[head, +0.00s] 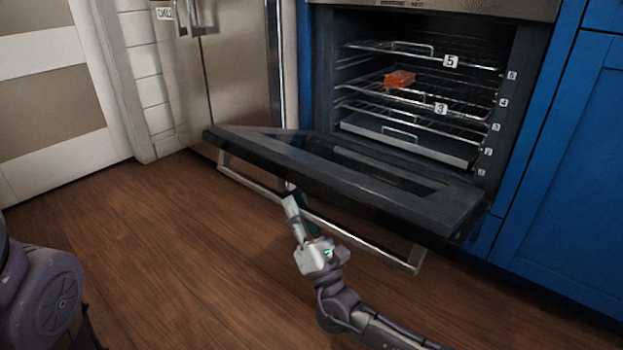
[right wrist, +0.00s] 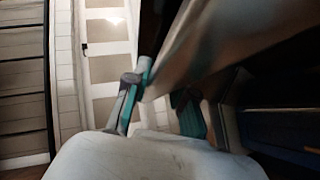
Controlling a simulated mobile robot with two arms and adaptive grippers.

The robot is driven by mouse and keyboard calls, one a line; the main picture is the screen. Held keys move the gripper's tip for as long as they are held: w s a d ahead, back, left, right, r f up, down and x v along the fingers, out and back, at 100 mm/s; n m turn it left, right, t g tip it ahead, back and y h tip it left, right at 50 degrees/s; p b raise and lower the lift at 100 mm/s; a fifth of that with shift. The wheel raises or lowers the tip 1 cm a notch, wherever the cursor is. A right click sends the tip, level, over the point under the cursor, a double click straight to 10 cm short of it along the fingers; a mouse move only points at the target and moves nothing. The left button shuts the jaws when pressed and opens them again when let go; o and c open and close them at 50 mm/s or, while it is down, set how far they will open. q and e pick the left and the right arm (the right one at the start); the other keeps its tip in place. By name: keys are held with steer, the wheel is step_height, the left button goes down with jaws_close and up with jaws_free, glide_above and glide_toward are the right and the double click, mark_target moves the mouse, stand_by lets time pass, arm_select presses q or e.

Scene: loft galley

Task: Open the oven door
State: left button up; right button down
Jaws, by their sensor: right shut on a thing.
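The oven (head: 322,75) stands at the upper right of the head view, and its cavity is in plain sight. Its door (head: 345,172) is swung down to about level, with the inner side and window facing up. The bar handle (head: 362,246) runs along the door's outer edge, below it. My right gripper (head: 300,212) is shut on the handle near its middle. In the right wrist view the gripper's fingers (right wrist: 160,100) close around the handle (right wrist: 190,45). My left gripper is not in view.
Inside are wire racks (head: 470,62) with number tags and a tray (head: 440,152). An orange-red item (head: 400,79) lies on a rack. Blue cabinets (head: 570,160) stand to the right and a steel fridge (head: 225,70) to the left. The wooden floor (head: 160,240) in front is clear.

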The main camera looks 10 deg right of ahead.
step_height(320, 180, down, 12)
steer(key=shift+s+a+n+y, duration=0.2)
steer(key=shift+a+n+y, duration=0.05)
steer(key=shift+n+y, duration=0.05)
steer(key=shift+r, duration=0.1)
steer(key=c, duration=1.2)
jaws_free()
steer(key=shift+o, duration=1.2)
steer(key=v, duration=0.7)
steer(key=shift+s, duration=0.2)
